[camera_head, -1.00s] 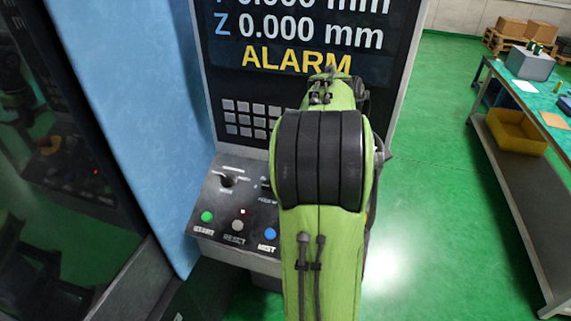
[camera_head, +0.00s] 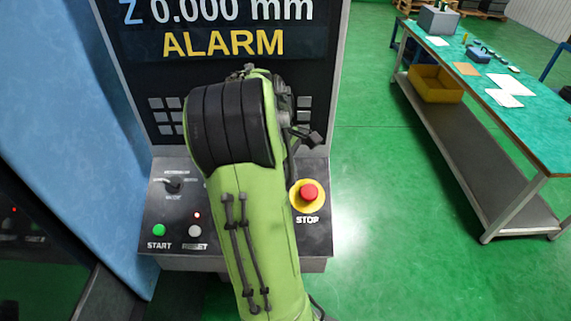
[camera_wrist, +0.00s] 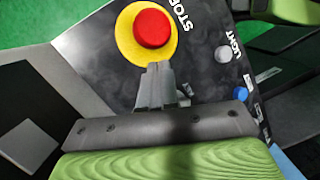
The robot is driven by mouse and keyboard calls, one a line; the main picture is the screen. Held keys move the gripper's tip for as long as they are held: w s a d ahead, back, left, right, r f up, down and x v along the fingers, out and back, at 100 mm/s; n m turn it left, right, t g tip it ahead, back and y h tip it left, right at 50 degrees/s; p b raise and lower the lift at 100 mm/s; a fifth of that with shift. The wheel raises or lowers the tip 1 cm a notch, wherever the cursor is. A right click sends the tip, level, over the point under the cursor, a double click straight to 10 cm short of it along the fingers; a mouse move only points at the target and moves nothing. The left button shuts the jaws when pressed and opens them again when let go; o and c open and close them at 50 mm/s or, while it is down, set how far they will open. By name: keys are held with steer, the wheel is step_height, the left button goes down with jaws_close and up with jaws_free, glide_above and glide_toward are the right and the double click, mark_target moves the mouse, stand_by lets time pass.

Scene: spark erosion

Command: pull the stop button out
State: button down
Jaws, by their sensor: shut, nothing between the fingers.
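The stop button is a red mushroom head (camera_head: 309,192) on a round yellow base (camera_head: 297,203), at the right end of the control panel, with STOP printed below it. In the wrist view the red button (camera_wrist: 152,28) is at the top, just beyond my fingertips. My gripper (camera_wrist: 159,68) is shut and empty. Its tips overlap the near edge of the yellow base in that view; I cannot tell whether they touch it. In the head view my green arm covers the middle of the panel, and I cannot make out my fingers there.
The panel also carries a green START button (camera_head: 159,230), a RESET button (camera_head: 195,230), a rotary knob (camera_head: 174,184) and, in the wrist view, a blue button (camera_wrist: 240,93). The screen (camera_head: 225,30) above reads ALARM. A workbench (camera_head: 510,110) stands right, with clear green floor between.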

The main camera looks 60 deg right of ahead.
mark_target(296, 196)
steer(key=x, duration=0.3)
steer(key=shift+f, duration=0.25)
steer(key=shift+r, duration=0.1)
